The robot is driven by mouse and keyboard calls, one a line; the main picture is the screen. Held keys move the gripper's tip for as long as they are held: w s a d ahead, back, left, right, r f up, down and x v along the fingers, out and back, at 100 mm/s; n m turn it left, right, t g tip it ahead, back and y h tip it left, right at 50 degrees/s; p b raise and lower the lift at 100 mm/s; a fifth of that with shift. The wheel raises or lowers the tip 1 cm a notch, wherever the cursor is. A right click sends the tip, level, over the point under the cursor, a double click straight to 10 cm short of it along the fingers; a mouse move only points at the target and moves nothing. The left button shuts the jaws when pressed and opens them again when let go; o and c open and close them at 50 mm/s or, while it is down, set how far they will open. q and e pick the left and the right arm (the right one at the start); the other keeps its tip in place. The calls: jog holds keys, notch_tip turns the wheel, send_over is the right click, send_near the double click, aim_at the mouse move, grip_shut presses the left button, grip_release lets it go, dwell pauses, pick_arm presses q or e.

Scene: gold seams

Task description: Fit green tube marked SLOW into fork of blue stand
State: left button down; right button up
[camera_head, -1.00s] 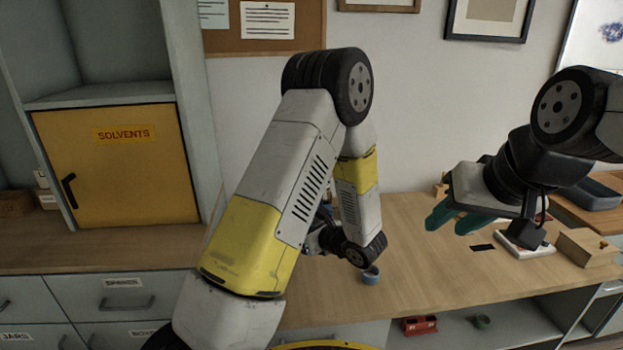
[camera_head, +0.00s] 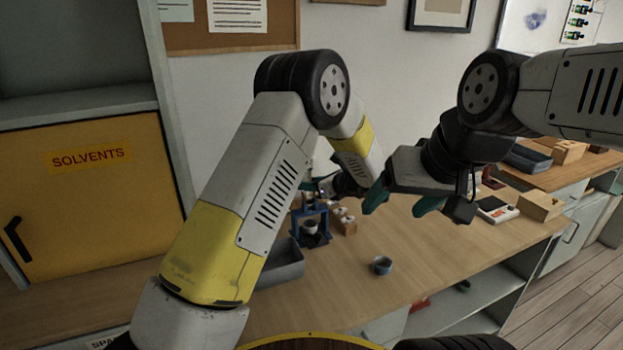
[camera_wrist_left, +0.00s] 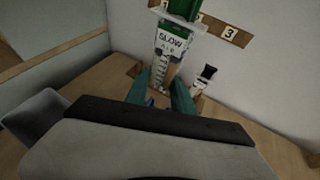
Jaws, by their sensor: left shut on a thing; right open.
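In the left wrist view the green tube (camera_wrist_left: 172,44), with its white SLOW label and green top, stands between the teal fingers of my left gripper (camera_wrist_left: 162,92). That gripper is shut on it. In the head view my left gripper (camera_head: 320,187) is small and partly hidden, just above the blue stand (camera_head: 311,228). A small round cup sits low in the stand. A bit of blue shows under the tube in the wrist view, but I cannot tell whether the tube touches the fork. My right gripper (camera_head: 403,200) is open and empty, to the right above the bench.
A grey tray (camera_head: 283,266) lies left of the stand, partly behind my left arm. Wooden blocks (camera_head: 345,222) are close on its right. The bench middle is clear. A yellow solvents cabinet (camera_head: 90,200) is at left.

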pick_arm(q)
jog(key=shift+w+d+f, duration=0.1)
jog(key=shift+d+f, duration=0.05)
jog(key=shift+f, duration=0.5)
jog(key=shift+w+d+f, duration=0.1)
jog(key=shift+d+f, duration=0.1)
jog(key=shift+f, duration=0.5)
jog(key=shift+w+d+f, duration=0.1)
jog(key=shift+d+f, duration=0.05)
jog(key=shift+f, duration=0.5)
